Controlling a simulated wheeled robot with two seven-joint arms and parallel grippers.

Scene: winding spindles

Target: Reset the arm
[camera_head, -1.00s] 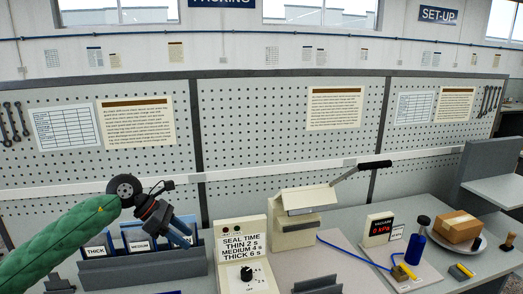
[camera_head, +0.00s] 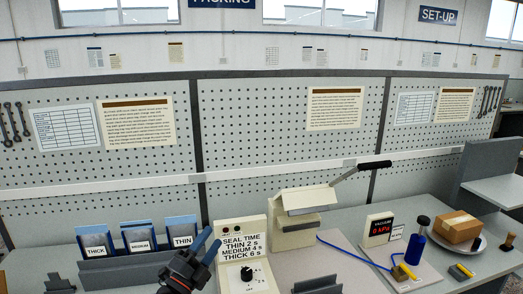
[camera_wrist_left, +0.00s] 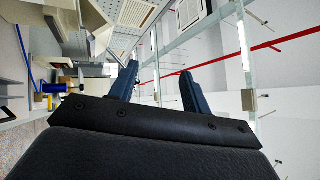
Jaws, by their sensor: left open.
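My left gripper (camera_head: 206,247) is at the bottom of the head view, in front of the left edge of the seal-time control box (camera_head: 243,240). Its two blue fingers point up and are apart, with nothing between them. The wrist view also shows the fingers of the left gripper (camera_wrist_left: 158,84) spread and empty, with the room behind them. The rest of my left arm is mostly out of the head view. My right gripper is not in view.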

